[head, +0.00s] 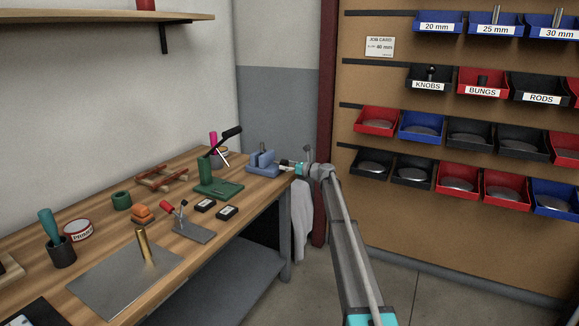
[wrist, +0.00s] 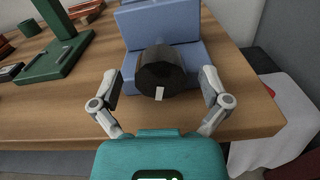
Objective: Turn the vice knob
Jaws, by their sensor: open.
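The blue vice (head: 262,162) stands at the far right end of the wooden bench in the head view. It fills the upper middle of the wrist view (wrist: 158,24). Its black round knob (wrist: 161,72), with a small white mark on its face, points toward me. My gripper (wrist: 161,84) is open, with one finger to the left of the knob and one to the right. Gaps show between the fingers and the knob. In the head view my gripper (head: 292,166) is small beside the vice, and the knob is hard to make out there.
A green press (head: 215,188) stands left of the vice on the bench (head: 180,245). Small black boxes (head: 227,213) and a metal plate (head: 125,278) lie nearer. A white cloth (head: 302,215) hangs by the bench end. A bin wall (head: 450,215) stands to the right.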

